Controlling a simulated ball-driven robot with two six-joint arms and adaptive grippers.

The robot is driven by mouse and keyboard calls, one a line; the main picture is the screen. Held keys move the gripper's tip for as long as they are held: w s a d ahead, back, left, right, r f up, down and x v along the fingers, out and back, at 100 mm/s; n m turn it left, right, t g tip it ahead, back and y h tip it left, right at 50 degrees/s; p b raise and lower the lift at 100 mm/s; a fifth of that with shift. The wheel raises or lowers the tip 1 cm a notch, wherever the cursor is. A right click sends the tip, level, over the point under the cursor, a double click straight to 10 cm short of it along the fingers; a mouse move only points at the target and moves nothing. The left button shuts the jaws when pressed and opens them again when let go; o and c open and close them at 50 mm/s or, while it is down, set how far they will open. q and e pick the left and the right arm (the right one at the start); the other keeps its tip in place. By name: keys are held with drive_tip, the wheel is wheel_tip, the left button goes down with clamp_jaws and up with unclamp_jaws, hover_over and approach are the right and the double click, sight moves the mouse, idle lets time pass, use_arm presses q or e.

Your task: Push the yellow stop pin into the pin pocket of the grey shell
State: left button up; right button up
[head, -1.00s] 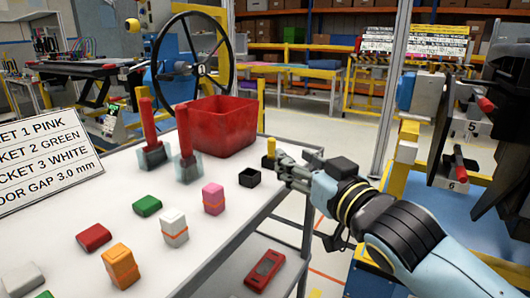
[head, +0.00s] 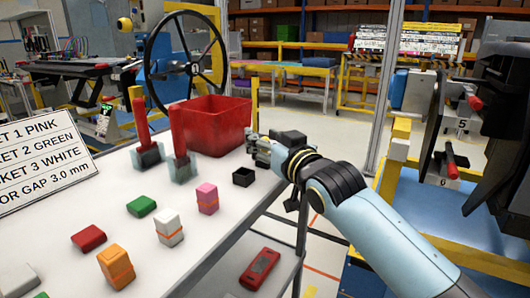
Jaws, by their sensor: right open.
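My right gripper (head: 252,145) reaches in from the right, open, over the far right edge of the white table, beside the red bin. It is above and beyond a small black open-topped box (head: 243,177). I cannot see the yellow stop pin clearly; it may be hidden by the gripper. I cannot make out a grey shell or its pin pocket for certain. My left gripper is not in view.
The white table (head: 120,215) holds a red bin (head: 222,122), two upright red-handled pieces, and several coloured blocks. A sign (head: 45,172) stands at the left. A red item (head: 260,267) lies on a lower shelf. Dark panels (head: 440,130) stand at the right.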

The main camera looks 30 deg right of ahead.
clamp_jaws()
idle(0.6)
